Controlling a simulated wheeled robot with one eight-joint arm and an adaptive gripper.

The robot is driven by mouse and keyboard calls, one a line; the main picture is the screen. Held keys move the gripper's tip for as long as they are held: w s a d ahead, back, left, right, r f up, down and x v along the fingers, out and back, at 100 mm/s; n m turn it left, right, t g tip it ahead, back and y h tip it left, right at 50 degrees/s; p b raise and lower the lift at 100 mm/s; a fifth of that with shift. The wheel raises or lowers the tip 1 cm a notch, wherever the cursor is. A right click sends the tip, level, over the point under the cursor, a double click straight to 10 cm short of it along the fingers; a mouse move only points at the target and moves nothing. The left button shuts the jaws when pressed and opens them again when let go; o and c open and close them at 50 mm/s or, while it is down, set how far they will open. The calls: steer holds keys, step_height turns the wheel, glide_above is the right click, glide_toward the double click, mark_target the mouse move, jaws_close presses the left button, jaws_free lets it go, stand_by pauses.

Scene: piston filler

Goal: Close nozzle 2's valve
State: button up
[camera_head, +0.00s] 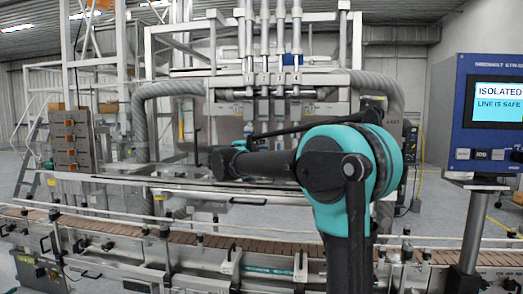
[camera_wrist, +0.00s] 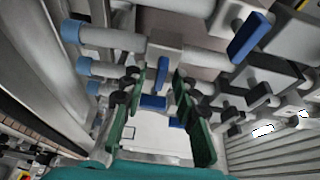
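In the wrist view, my gripper (camera_wrist: 160,82) shows two green-padded fingers, spread apart. A blue valve handle (camera_wrist: 153,101) shows in the gap between them, with another blue piece (camera_wrist: 177,122) just beyond it. I cannot tell whether a finger touches either one. A larger blue handle (camera_wrist: 250,37) sits on a metal block at the upper right, outside the fingers.
Blue-ended cylinders (camera_wrist: 84,66) line the left of the wrist view; metal blocks crowd the right. In the head view, a conveyor (camera_head: 180,237) with rails runs across the front. A panel (camera_head: 497,100) at the right reads "ISOLATED, LINE IS SAFE". A grey hose (camera_head: 140,115) arches at the left.

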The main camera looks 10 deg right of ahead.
steer(key=v, duration=1.2)
steer(key=s+a+f+n+y, duration=0.1)
steer(key=s+f+n+y, duration=0.3)
steer(key=f+n+y, duration=0.65)
steer(key=s+a+f+n+y, duration=0.1)
steer(key=s+f+n+y, duration=0.2)
steer(key=f+n+y, duration=0.7)
steer(key=s+d+f+n+g+h, duration=0.2)
steer(key=s+d+f, duration=0.3)
steer(key=s+f, duration=0.3)
steer(key=s+d+f+n+g+h, duration=0.1)
steer(key=s+d+f+g+h, duration=0.2)
steer(key=s+f, duration=0.5)
steer(key=s+d+f+n+g+h, duration=0.2)
steer(key=s+d+f, duration=0.4)
steer(key=s+f, duration=0.3)
step_height(320, 180, down, 2)
steer(key=shift+d+f+n+g+h, duration=0.3)
steer(key=shift+g+h, duration=0.55)
steer(key=shift+g, duration=0.35)
